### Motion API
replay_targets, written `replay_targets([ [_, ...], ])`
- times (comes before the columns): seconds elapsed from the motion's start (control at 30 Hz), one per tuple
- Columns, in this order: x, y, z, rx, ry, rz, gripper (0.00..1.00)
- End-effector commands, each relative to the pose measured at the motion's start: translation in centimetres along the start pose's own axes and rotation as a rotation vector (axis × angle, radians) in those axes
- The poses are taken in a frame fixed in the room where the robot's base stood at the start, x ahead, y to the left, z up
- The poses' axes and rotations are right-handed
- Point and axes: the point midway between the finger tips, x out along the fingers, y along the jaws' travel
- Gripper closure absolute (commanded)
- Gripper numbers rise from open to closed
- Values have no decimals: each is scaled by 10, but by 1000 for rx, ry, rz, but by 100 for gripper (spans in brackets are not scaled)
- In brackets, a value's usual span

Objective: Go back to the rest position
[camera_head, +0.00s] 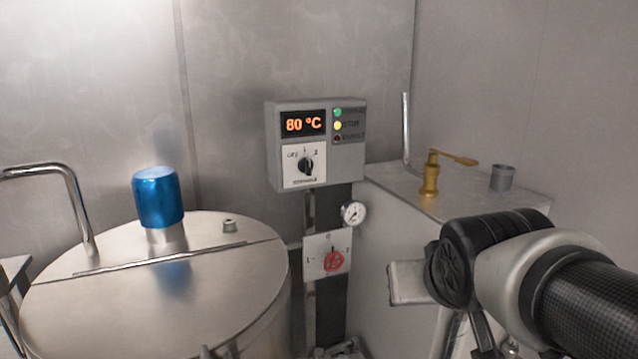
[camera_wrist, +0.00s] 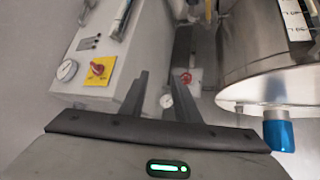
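My gripper (camera_wrist: 159,76) shows in the wrist view with its two dark fingers apart and nothing between them. Beyond the fingers are a small round gauge (camera_wrist: 166,101) and a red knob (camera_wrist: 186,78), both apart from them. In the head view my arm comes in from the lower right and bends down in front of the grey cabinet; the fingertips cannot be made out there.
A steel vessel (camera_head: 130,300) with a blue cap (camera_head: 158,197) stands at the left. A control box (camera_head: 316,145) reads 80 °C on the back wall. A red rotary switch (camera_head: 334,261) sits below it. A brass valve (camera_head: 430,178) stands on the cabinet (camera_head: 385,180).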

Motion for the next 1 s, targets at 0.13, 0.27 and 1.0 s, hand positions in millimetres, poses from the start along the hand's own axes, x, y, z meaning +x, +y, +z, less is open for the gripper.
replay_targets([
  [0.13, -34, -5, 51, 11, -166, -38, 71],
  [0.27, -66, -12, 85, 10, -293, -87, 71],
  [1.0, -151, -2, -6, 10, -288, -78, 71],
])
